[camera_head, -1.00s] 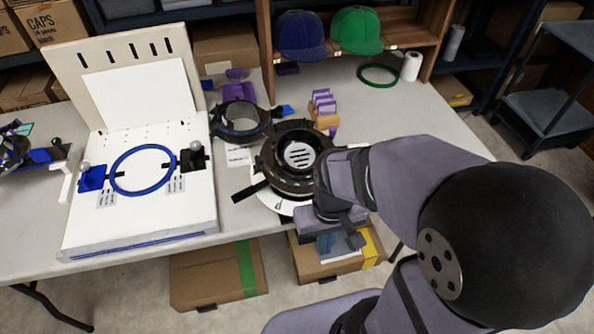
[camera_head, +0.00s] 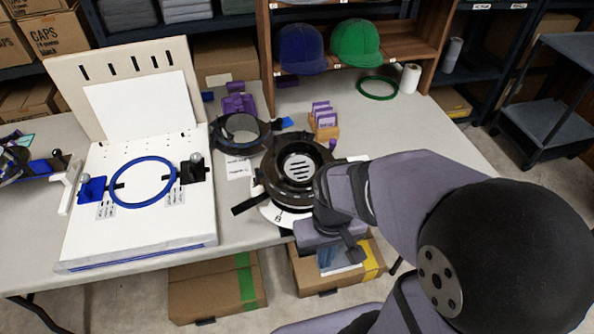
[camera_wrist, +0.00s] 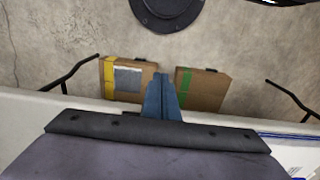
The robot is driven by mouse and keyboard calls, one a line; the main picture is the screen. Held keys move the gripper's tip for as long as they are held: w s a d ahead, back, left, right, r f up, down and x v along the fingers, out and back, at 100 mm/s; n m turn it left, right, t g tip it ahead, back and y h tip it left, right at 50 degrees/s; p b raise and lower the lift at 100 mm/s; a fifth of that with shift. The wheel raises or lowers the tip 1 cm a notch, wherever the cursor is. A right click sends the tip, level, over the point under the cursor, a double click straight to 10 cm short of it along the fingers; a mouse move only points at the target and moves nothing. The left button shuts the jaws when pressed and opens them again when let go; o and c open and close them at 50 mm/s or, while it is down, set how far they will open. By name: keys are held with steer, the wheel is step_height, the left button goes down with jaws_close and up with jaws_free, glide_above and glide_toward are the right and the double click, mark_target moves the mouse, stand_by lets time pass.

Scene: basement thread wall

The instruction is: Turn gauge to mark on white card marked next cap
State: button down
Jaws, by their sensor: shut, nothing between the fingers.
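The gauge (camera_head: 297,166) is a dark round ring unit with a slotted pale centre, on a white disc base (camera_head: 277,215) near the table's front edge. A black lever (camera_head: 248,204) sticks out to its left. A small white card (camera_head: 238,168) with print too small to read lies left of it. My gripper (camera_head: 352,250) is at the gauge's front right, by the table's front edge, and my arm hides the gauge's right side. In the wrist view my gripper's fingers (camera_wrist: 161,80) are together and empty, with floor and boxes beyond them.
A white board fixture (camera_head: 140,220) with a blue hoop (camera_head: 143,180) stands left. A second black ring (camera_head: 240,133), an orange holder (camera_head: 323,122) and a green hoop (camera_head: 377,88) lie behind. Cardboard boxes (camera_head: 217,287) stand under the table. The right tabletop is clear.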

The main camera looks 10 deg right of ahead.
steer(key=c, duration=2)
jaws_free()
steer(key=o, duration=0.4)
steer(key=shift+w+a+r, duration=0.15)
steer(key=shift+w+r, duration=0.1)
steer(key=shift+c, duration=0.2)
step_height(320, 180, up, 9)
steer(key=n+g+p, duration=0.1)
steer(key=n+p, duration=1.1)
steer(key=n, duration=0.9)
glide_above(242, 204)
steer(key=shift+a+r, duration=0.1)
steer(key=shift+w+a+n+p, duration=0.15)
steer(key=shift+w+n+p, duration=0.15)
steer(key=shift+w, duration=0.15)
steer(key=shift+s+f+p, duration=0.2)
steer(key=shift+f+p, duration=0.15)
steer(key=shift+f, duration=1.5)
steer(key=shift+s+f+p, duration=0.2)
steer(key=shift+f+p, duration=0.1)
steer(key=shift+f, duration=1.55)
